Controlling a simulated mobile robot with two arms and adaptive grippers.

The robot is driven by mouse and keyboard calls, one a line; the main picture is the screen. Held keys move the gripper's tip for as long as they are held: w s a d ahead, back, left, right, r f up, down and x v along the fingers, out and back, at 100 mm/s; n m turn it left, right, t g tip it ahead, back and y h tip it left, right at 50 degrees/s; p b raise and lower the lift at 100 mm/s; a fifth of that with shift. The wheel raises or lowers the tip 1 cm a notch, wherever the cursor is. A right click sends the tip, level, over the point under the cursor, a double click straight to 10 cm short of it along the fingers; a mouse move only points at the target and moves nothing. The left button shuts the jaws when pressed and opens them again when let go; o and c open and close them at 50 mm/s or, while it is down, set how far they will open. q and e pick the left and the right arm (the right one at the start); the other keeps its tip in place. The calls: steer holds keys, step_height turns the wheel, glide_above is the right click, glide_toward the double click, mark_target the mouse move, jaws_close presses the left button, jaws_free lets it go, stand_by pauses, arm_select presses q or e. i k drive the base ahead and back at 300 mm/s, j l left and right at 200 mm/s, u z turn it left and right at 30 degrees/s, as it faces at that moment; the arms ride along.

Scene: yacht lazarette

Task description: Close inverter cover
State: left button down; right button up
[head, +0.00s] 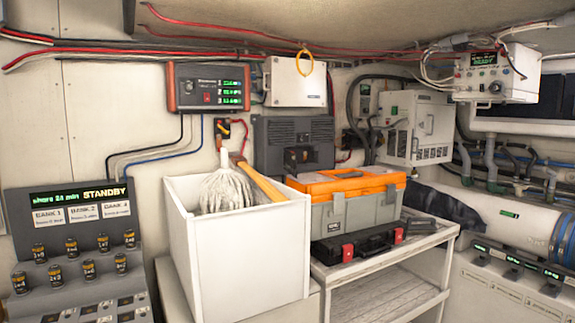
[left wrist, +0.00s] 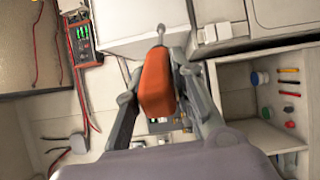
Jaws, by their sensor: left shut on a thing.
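My left gripper (left wrist: 158,75) is shut on an orange block-like object (left wrist: 157,85) in the left wrist view. A thin grey stem with a rounded end sticks out beyond that object. No gripper shows in the head view. I cannot tell for sure which unit is the inverter. A white vented cabinet (head: 431,128) hangs on the back wall, right of centre in the head view, with a handled panel at its front. Another white box (head: 296,82), with a yellow ring at its top, is on the wall near the centre.
A white open bin (head: 245,245) holds a mop (head: 228,190). An orange and grey toolbox (head: 345,208) and a black case (head: 360,243) stand on a shelf unit. A battery bank panel (head: 80,212) is at left. The left wrist view shows a shelf recess (left wrist: 250,75) with small items.

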mark_target(290, 165)
steer(key=u, duration=0.55)
steer(key=i+l+u, duration=0.25)
steer(key=l+u, duration=0.2)
steer(key=l, duration=0.15)
steer(key=i+l+u, duration=0.25)
steer(key=l+u, duration=0.2)
steer(key=l, duration=0.25)
